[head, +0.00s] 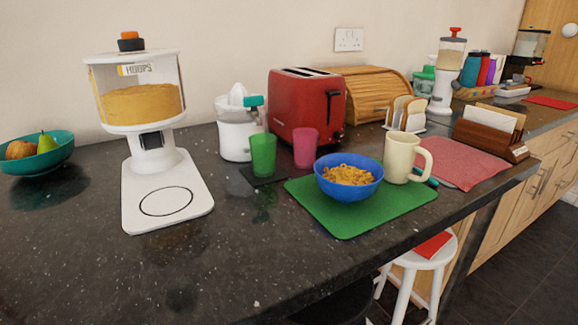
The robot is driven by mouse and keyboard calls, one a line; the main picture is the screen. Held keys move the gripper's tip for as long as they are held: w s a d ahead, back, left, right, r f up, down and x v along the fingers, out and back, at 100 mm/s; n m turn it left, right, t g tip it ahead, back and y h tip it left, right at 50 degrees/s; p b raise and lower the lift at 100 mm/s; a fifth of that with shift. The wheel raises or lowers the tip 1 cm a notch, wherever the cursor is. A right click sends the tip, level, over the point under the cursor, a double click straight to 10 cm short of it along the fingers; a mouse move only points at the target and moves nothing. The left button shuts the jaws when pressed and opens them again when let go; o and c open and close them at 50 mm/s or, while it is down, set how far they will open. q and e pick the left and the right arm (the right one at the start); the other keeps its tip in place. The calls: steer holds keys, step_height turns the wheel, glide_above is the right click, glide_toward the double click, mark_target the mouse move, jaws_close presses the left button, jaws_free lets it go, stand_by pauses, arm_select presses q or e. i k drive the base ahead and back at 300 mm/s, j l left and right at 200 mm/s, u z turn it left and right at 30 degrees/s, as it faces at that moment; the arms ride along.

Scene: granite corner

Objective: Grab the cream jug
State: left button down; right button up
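The cream jug (400,160) stands upright at the back right of the green mat (345,222), with its handle pointing right. It is close behind and to the right of a blue bowl (346,187) of yellow-brown cereal, which stands on the same mat. The inside of the jug cannot be made out. Neither of my grippers is in the head view.
A teal-handled item (431,181) lies right of the jug, by a red cloth (455,165). Green (263,155) and pink (305,150) tumblers, a red toaster (300,105) and a toast rack (405,118) stand behind.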

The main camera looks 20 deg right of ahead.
mark_target(401, 149)
steer(key=l+z, duration=0.1)
steer(key=z, duration=0.35)
steer(key=i+z, duration=0.1)
steer(key=z, duration=0.35)
steer(key=i+l+z, duration=0.1)
steer(key=z, duration=0.35)
steer(key=k+j+z, duration=0.1)
steer(key=k+z, duration=0.15)
steer(key=z, duration=0.15)
steer(key=k+z, duration=0.3)
steer(key=z, duration=0.15)
